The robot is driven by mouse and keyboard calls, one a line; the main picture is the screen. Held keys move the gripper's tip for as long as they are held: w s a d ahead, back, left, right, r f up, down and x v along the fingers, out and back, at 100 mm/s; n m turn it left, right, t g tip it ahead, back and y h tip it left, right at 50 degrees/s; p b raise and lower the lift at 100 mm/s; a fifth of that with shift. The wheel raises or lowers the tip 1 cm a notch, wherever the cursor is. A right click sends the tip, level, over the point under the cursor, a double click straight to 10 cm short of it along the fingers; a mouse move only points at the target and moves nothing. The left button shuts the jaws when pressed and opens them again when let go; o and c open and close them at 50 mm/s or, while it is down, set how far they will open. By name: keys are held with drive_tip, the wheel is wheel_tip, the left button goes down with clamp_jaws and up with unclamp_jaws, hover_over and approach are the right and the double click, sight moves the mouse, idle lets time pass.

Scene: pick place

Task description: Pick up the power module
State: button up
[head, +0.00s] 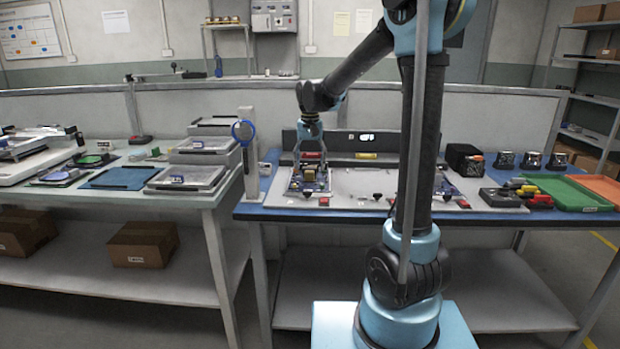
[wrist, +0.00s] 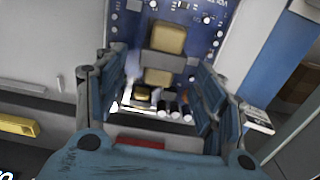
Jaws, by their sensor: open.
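A blue circuit board with gold-brown blocks and small cylinders, which looks like the power module (wrist: 207,27), fills the upper middle of the wrist view. In the head view the board (head: 309,186) lies on the grey work panel at the left of the blue bench. My gripper (wrist: 162,85) is open, with one finger on each side of the board's lower part in the wrist view. Nothing is visibly clamped, and I cannot tell whether the fingers touch the board. In the head view my gripper (head: 311,150) points down just above the board.
The grey panel (head: 350,190) carries red buttons and black knobs. A black box (head: 464,160), green tray (head: 566,192) and orange tray (head: 602,187) stand to the right. A blue round-headed tool (head: 243,131) stands left. Stacked grey cases (head: 205,150) fill the left table's edge.

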sight(310, 166)
drive_tip(key=shift+w+f, duration=0.15)
drive_tip(key=shift+f, duration=1.45)
clamp_jaws()
